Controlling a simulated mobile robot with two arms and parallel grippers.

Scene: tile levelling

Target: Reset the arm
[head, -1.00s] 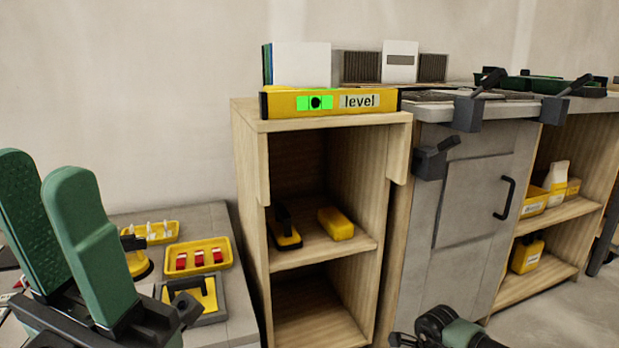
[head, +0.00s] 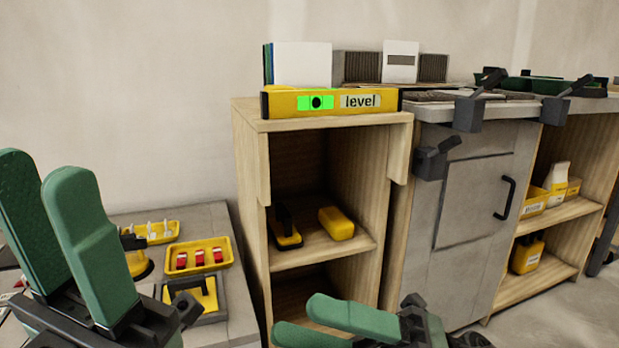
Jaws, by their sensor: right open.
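My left gripper (head: 43,168) stands at the left edge with its two green fingers pointing up and apart, nothing seen between them. My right gripper (head: 293,317) is at the bottom centre, in front of the lower part of the wooden shelf unit (head: 256,175). Its green fingers point left and are apart, with nothing seen between them. Its lower finger is partly cut off by the frame's bottom edge. A yellow level (head: 385,102) lies on top of the shelf unit, away from both grippers.
A low grey bench (head: 222,222) at left holds yellow trays, one with red pieces (head: 200,258). Yellow tools (head: 336,224) sit on the middle shelf. A grey cabinet (head: 475,200) with clamps (head: 432,160) stands right of it. Floor (head: 565,315) at lower right is clear.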

